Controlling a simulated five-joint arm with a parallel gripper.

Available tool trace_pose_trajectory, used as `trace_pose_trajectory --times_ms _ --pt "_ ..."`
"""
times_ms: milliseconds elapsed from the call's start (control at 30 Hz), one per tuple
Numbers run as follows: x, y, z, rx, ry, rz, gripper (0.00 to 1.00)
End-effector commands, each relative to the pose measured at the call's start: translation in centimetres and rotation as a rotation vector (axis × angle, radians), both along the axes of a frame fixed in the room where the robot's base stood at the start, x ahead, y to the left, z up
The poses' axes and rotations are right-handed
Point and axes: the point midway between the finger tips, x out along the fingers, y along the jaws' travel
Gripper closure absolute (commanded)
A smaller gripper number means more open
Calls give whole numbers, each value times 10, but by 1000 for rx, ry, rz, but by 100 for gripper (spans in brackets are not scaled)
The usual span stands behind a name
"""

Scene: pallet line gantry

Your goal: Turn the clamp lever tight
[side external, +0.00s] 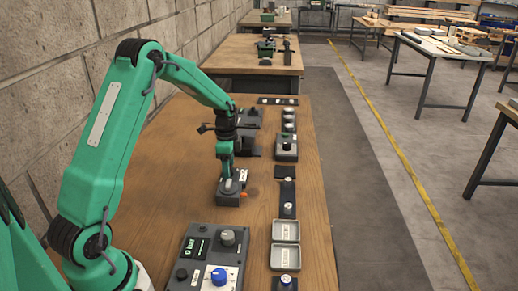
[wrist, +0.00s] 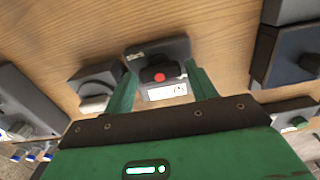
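In the wrist view, a dark block (wrist: 158,48) carries a short dark lever (wrist: 146,74) with a red spot and a white label plate below it; this looks like the clamp. My gripper (wrist: 161,70) is open, one green finger on each side of the lever, with gaps visible. In the side view, my gripper (side external: 226,178) points down at the grey clamp base (side external: 232,199) on the wooden bench.
A control panel (side external: 178,244) with a blue knob stands nearer the camera. Two grey trays (side external: 286,257) and a dark strip (side external: 287,196) with white knobs lie to the right. More devices (side external: 247,118) stand behind my gripper. The bench left of the clamp is clear.

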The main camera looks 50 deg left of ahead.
Motion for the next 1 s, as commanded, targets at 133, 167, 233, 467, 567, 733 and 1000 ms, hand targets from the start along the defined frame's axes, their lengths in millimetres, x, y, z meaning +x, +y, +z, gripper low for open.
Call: trace_pose_trajectory --times_ms 133,167,233,467,567,733,1000 --pt "0 0 0 0 0 1 31" --pt "0 0 0 0 0 1 31" --pt "0 0 -1 0 0 2 31" --pt "0 0 3 0 0 2 31" --pt "0 0 9 1 -2 2 31" --pt "0 0 28 1 -3 2 31" --pt "1 0 63 1 -3 2 31"
